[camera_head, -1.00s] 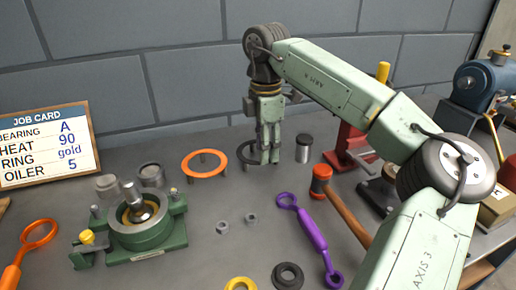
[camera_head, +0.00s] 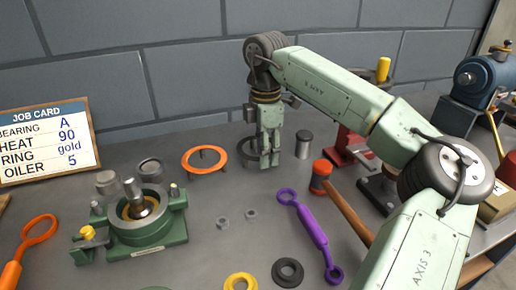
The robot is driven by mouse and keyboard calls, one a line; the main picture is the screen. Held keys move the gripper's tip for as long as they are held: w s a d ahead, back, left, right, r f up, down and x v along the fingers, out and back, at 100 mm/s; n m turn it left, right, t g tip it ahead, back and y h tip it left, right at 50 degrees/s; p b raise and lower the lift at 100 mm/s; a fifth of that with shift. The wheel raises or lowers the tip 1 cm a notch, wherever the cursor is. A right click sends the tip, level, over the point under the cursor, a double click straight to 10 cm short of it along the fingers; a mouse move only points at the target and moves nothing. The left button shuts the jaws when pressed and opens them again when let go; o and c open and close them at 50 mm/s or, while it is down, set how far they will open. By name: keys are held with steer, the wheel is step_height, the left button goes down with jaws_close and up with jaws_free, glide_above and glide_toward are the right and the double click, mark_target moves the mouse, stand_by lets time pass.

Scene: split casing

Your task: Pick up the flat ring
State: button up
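Several ring-like parts are in view, and I cannot tell for certain which is the flat ring. A yellow ring (camera_head: 240,283) lies at the front edge of the picture, partly cut off. A thick black ring (camera_head: 287,272) lies to its right. An orange ring (camera_head: 204,160) stands on short legs further back. A dark ring (camera_head: 245,149) is at the back, partly hidden by my gripper. My gripper (camera_head: 270,162) points down at the dark ring's right side. Its fingers look close together; whether they hold the ring's rim is unclear.
A green casing (camera_head: 147,225) with a shaft stands at the left, near a job card (camera_head: 45,142) reading "RING gold". Two nuts (camera_head: 222,223), a purple wrench (camera_head: 310,235), a hammer (camera_head: 321,177) and a grey cylinder (camera_head: 304,144) lie around the middle.

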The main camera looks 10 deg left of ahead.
steer(key=shift+c, duration=0.5)
jaws_close()
